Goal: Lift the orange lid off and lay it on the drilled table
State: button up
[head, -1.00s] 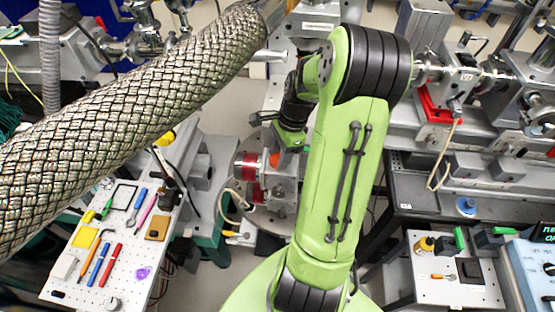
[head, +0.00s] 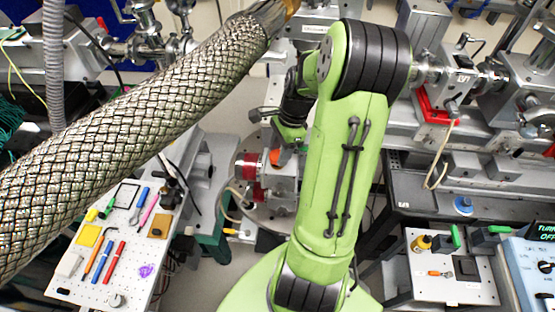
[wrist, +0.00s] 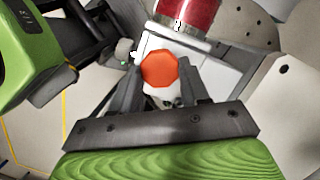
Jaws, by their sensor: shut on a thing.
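The orange lid (wrist: 159,69) is an eight-sided disc seen from above in the wrist view. My gripper (wrist: 158,80) has a dark finger on each side of it and is shut on it. Just below the lid is a pale grey block; I cannot tell whether the lid still touches it. In the head view a small orange patch (head: 275,157) shows beside my gripper (head: 285,150), whose fingers are mostly hidden by my arm. A white drilled table (head: 122,238) with tools on it stands at the left.
A red cylinder (wrist: 188,12) with a metal rim stands close beyond the lid. Pens, a purple patch and small blocks take up much of the left table. A second drilled board (head: 440,288) is at the lower right. A thick braided hose (head: 120,125) crosses the upper left.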

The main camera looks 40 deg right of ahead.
jog(key=shift+r, duration=0.15)
jog(key=shift+w+a+p+v, duration=0.1)
jog(key=shift+a+p+v, duration=0.05)
jog(key=shift+p+v, duration=0.65)
jog(key=shift+w+a+p+v, duration=0.1)
jog(key=shift+a+p+v, duration=0.1)
jog(key=shift+p+v, duration=0.6)
jog(key=shift+a+p+v, duration=0.15)
jog(key=shift+p+v, duration=0.6)
jog(key=shift+p, duration=0.1)
